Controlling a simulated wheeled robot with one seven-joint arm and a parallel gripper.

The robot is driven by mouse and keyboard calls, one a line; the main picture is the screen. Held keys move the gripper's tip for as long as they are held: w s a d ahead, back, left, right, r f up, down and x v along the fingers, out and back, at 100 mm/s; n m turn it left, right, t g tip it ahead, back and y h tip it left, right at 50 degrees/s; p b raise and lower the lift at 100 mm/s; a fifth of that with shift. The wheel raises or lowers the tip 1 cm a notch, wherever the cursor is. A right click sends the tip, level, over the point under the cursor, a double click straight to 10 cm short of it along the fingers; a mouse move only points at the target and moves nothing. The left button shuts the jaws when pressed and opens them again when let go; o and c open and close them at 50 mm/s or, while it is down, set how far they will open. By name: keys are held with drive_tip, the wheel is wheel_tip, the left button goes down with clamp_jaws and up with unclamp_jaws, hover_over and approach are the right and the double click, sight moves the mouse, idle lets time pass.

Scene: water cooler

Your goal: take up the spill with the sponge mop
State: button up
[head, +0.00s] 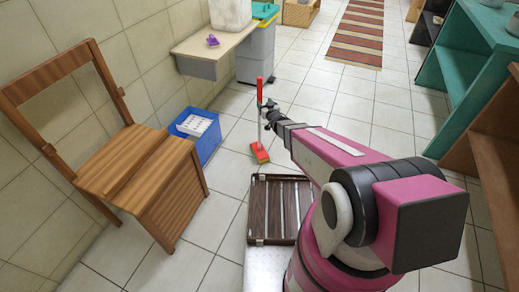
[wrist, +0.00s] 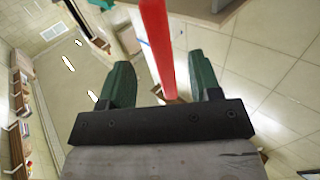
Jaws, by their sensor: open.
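The sponge mop stands upright on the tiled floor in the head view, with a red handle grip (head: 259,90), a pale shaft and an orange-red head (head: 260,153). My gripper (head: 266,112) is at the mop's upper shaft. In the wrist view the red handle (wrist: 155,35) passes between the two green fingers of my gripper (wrist: 160,75). The fingers are apart, with a gap visible on the right side of the handle; whether the left finger touches it I cannot tell. I cannot make out a spill in either view.
A wooden chair (head: 125,160) and a blue bin (head: 197,135) stand left of the mop. A dark slatted wooden piece (head: 280,208) lies in front. A wall shelf (head: 214,48) is behind, teal shelving (head: 453,70) at right. Clear tiles lie beyond, towards the striped rug (head: 357,35).

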sight(261, 97)
drive_tip(key=x, duration=0.8)
drive_tip(key=shift+w+a, duration=0.1)
drive_tip(key=shift+w, duration=0.05)
drive_tip(key=c, duration=1)
drive_tip(key=shift+r, duration=0.1)
clamp_jaws()
drive_tip(key=shift+r, duration=0.1)
